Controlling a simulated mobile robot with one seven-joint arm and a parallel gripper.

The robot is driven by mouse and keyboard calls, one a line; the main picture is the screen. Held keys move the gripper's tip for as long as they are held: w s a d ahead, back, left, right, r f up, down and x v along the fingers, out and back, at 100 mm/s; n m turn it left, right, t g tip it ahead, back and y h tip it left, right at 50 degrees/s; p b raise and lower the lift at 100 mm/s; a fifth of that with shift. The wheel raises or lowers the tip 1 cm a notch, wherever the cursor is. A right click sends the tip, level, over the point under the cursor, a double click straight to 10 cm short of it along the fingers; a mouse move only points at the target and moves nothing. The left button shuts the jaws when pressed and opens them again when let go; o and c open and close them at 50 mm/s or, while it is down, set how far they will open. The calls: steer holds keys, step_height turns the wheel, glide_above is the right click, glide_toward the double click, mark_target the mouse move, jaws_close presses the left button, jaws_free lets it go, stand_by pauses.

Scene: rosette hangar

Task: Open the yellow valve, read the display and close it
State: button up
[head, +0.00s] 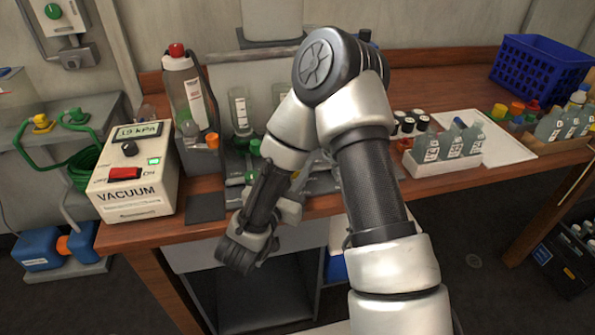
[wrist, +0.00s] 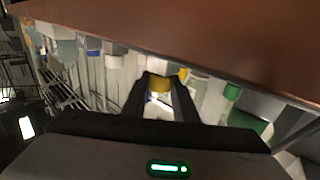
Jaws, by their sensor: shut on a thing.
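In the wrist view my gripper (wrist: 160,93) has its two dark fingers on either side of a yellow piece (wrist: 161,81), shut on it. It looks like the yellow valve's handle; most of the valve is hidden by the fingers. In the head view my arm folds down in front of the bench and hides the yellow valve; my fingertips cannot be made out. Green valve handles (head: 255,147) show left of my arm. The display (head: 137,131) on the white VACUUM box (head: 140,190) is lit and seems to read 1.9 kPa, though the point is hard to make out.
A bottle with a red cap (head: 186,90) stands beside the box. A rack of vials (head: 442,165) and a blue basket (head: 540,70) are on the right. The bench edge (wrist: 200,35) runs close above my fingers in the wrist view.

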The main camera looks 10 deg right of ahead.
steer(key=shift+a+r+m+g+h, duration=0.1)
steer(key=shift+r+m+g+h, duration=0.05)
steer(key=shift+m+g+h, duration=0.55)
steer(key=shift+w+h, duration=0.1)
steer(key=shift+h, duration=0.2)
steer(key=o, duration=1.1)
steer(key=v, duration=1.7)
steer(key=shift+r, duration=0.15)
steer(key=shift+a, duration=0.15)
